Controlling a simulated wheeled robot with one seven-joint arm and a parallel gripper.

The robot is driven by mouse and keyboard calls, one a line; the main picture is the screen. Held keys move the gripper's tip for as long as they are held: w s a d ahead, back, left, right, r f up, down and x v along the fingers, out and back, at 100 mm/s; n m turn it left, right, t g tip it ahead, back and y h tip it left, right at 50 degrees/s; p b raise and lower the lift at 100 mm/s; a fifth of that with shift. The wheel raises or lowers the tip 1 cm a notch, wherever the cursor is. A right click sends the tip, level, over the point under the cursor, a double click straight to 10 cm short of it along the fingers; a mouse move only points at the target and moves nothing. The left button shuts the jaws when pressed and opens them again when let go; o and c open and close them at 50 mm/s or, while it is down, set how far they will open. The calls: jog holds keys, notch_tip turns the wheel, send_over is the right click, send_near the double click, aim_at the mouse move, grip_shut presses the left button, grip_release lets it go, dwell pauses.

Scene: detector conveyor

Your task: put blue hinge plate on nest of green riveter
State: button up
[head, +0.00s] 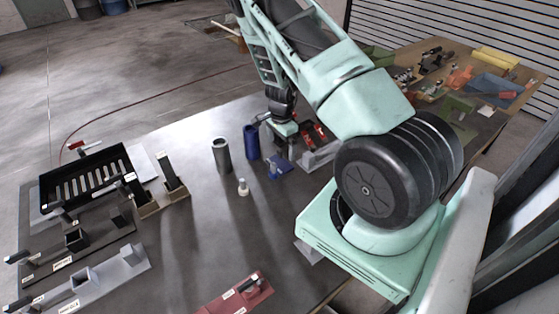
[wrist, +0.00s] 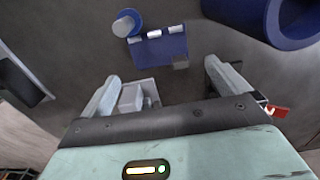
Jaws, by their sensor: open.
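The blue hinge plate (head: 283,166) lies on the grey table below my gripper (head: 285,142) in the head view. In the wrist view the blue plate (wrist: 160,48) lies just beyond my fingertips, with pale pieces along its far edge and a small grey piece at a near corner. My gripper (wrist: 162,74) is open and empty, its fingers apart and short of the plate. A short blue round part (wrist: 127,23) is beside the plate's upper left corner. I cannot make out a green riveter or its nest for certain in either view.
A dark grey cylinder (head: 221,156) and a blue cylinder (head: 251,142) stand left of my gripper. A small pale bottle-shaped part (head: 243,187) stands nearer. Labelled fixtures and a black slotted tray (head: 88,180) fill the left; a red fixture (head: 236,296) is in front. The middle is mostly clear.

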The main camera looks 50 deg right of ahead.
aim_at(281, 163)
jog(key=shift+a+f+p, duration=0.1)
jog(key=shift+f+p, duration=1.4)
jog(key=shift+f, duration=1.75)
jog(key=c, duration=1)
jog(key=shift+r, duration=0.1)
jog(key=shift+r+b, duration=1.55)
jog(key=shift+r, duration=3.4)
